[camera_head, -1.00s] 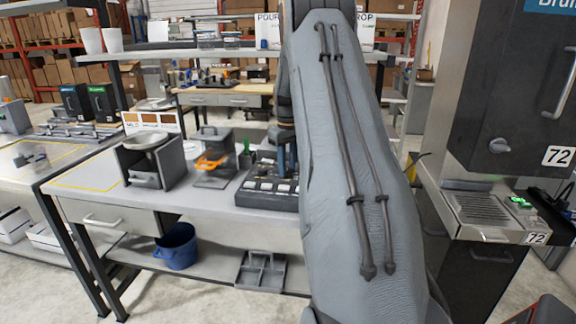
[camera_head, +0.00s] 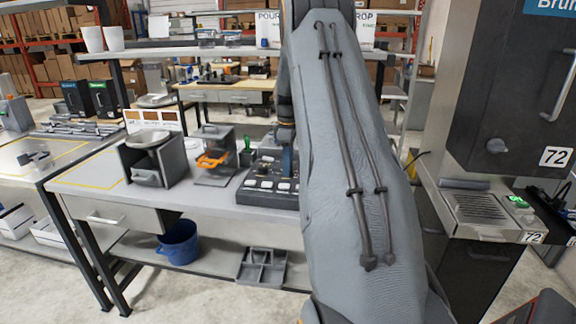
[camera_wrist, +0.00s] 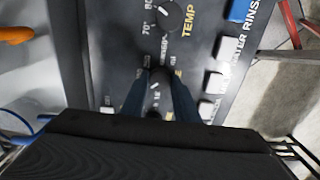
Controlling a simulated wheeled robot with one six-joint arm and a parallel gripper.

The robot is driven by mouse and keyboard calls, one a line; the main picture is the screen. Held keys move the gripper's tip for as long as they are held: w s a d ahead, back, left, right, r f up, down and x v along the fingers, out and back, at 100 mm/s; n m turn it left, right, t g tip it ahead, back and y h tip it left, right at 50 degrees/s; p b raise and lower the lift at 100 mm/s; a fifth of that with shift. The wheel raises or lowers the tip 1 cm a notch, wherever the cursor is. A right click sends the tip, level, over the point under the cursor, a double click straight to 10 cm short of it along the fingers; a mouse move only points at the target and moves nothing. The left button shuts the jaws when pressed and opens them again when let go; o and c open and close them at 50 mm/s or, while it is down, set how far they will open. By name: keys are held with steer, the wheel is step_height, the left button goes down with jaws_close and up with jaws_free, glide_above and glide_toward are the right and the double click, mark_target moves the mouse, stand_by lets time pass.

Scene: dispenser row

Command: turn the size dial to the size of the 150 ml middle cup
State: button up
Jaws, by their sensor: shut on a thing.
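The dark control panel (camera_head: 266,198) lies on the bench, left of my arm. My gripper (camera_wrist: 157,80) reaches down onto it, with a finger on each side of the size dial (camera_wrist: 155,88). The fingers are closed on this dark knob, and a pale pointer line shows on it. Its label and scale are mostly covered by the fingers, so I cannot read the setting. The TEMP dial (camera_wrist: 168,14) is just beyond it in the wrist view. In the head view my gripper (camera_head: 287,165) is partly hidden behind my arm. No cup marked 150 ml can be made out.
White keys (camera_wrist: 217,83) and a blue key (camera_wrist: 240,10) lie right of the dials. An orange-handled device (camera_head: 212,160) and a scale-like unit (camera_head: 150,158) stand left of the panel. White cups (camera_head: 92,39) stand on the upper shelf. A tall dispenser (camera_head: 490,110) is at right.

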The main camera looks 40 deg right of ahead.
steer(key=shift+w+r, duration=0.15)
steer(key=o, duration=1.1)
steer(key=shift+c, duration=0.2)
step_height(320, 180, up, 8)
steer(key=shift+f+b, duration=0.15)
steer(key=shift+b, duration=1)
